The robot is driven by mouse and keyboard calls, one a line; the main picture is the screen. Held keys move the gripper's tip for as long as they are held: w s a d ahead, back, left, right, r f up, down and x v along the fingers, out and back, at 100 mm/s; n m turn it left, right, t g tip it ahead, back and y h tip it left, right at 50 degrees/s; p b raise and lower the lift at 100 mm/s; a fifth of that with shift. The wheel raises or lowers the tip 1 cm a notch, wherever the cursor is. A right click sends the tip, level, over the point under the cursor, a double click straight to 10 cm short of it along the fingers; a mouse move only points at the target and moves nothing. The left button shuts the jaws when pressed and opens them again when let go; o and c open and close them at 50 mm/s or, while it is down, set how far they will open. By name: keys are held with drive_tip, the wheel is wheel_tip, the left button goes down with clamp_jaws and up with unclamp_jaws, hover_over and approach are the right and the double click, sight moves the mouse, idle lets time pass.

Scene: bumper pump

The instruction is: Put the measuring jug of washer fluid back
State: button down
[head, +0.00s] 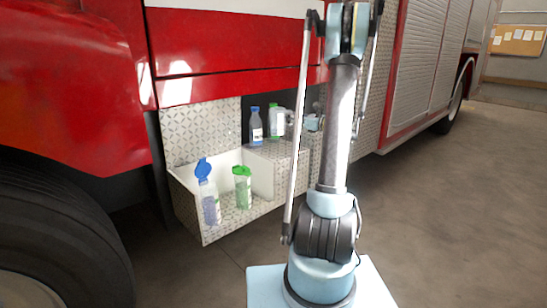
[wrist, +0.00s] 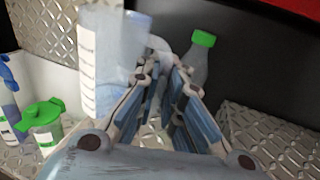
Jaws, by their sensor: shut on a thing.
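The measuring jug (wrist: 112,60) is translucent with a pale scale strip down its side. In the wrist view it is left of centre, and my gripper (wrist: 162,72) is shut on its pale handle (wrist: 160,46). In the head view my gripper (head: 311,122) is beside the raised ledge, partly behind my arm. The jug shows there only as a small pale shape (head: 289,118) beside the green-capped bottle (head: 272,124). That bottle also shows behind my fingers in the wrist view (wrist: 200,63). Whether the jug touches the ledge I cannot tell.
A blue-capped bottle (head: 256,127) stands on the ledge. A white-walled open bay (head: 262,172) at lower left holds a blue-lidded container (head: 209,195) and a green-lidded container (head: 242,188). Diamond-plate walls (wrist: 270,140) and the red truck body (head: 230,40) surround the space.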

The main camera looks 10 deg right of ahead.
idle(0.3)
drive_tip(key=shift+f, duration=5)
drive_tip(key=c, duration=1.7)
unclamp_jaws()
drive_tip(key=shift+f, duration=0.1)
drive_tip(key=shift+d, duration=0.15)
